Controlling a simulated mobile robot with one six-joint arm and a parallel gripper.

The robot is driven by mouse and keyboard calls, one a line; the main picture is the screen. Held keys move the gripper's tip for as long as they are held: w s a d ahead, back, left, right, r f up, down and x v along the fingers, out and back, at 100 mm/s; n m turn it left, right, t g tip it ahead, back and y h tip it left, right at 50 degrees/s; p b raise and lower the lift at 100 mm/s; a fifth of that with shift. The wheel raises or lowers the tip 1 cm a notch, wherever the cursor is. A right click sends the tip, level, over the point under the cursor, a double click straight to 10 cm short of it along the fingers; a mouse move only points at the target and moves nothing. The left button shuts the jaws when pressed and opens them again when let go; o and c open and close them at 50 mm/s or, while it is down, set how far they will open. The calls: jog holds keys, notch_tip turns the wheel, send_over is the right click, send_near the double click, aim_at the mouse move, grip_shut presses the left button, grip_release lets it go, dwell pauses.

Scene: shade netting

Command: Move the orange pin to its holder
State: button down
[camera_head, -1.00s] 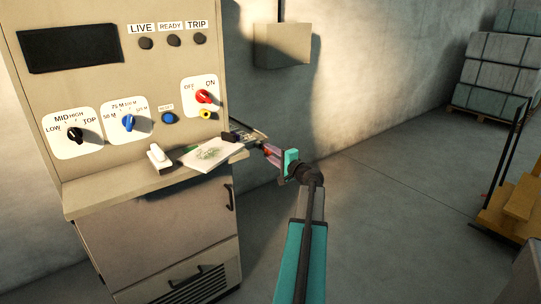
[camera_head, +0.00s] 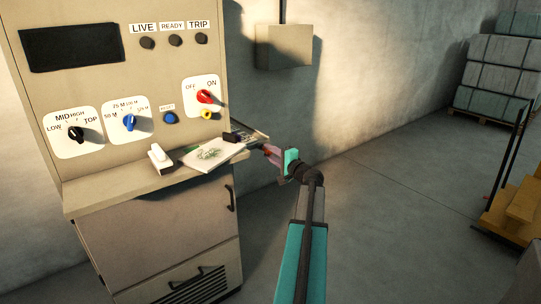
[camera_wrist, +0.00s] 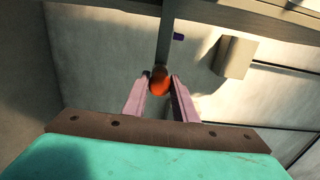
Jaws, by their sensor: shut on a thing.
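The orange pin (camera_wrist: 159,80) shows as a rounded orange end between my gripper's two pinkish fingertips in the wrist view. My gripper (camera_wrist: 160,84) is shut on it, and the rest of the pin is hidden. In the head view my gripper (camera_head: 267,149) is at the right end of the console's ledge, pointing left towards it. The pin is too small to make out clearly there. I cannot pick out the pin's holder with certainty in either view.
The console ledge (camera_head: 100,197) carries a white block (camera_head: 159,156), a paper sheet (camera_head: 214,155) and a small dark box (camera_head: 238,136). A grey box (camera_head: 284,46) hangs on the wall behind. Open floor (camera_head: 400,200) lies right of my arm.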

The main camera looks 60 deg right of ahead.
jog(key=shift+w+d+b, duration=0.2)
jog(key=shift+w+b, duration=0.2)
jog(key=shift+w, duration=0.3)
dwell(0.7)
jog(key=c, duration=1.4)
grip_release()
jog(key=shift+o, duration=0.2)
jog(key=b+v, duration=0.1)
jog(key=v, duration=1.3)
jog(key=shift+w+f, duration=0.1)
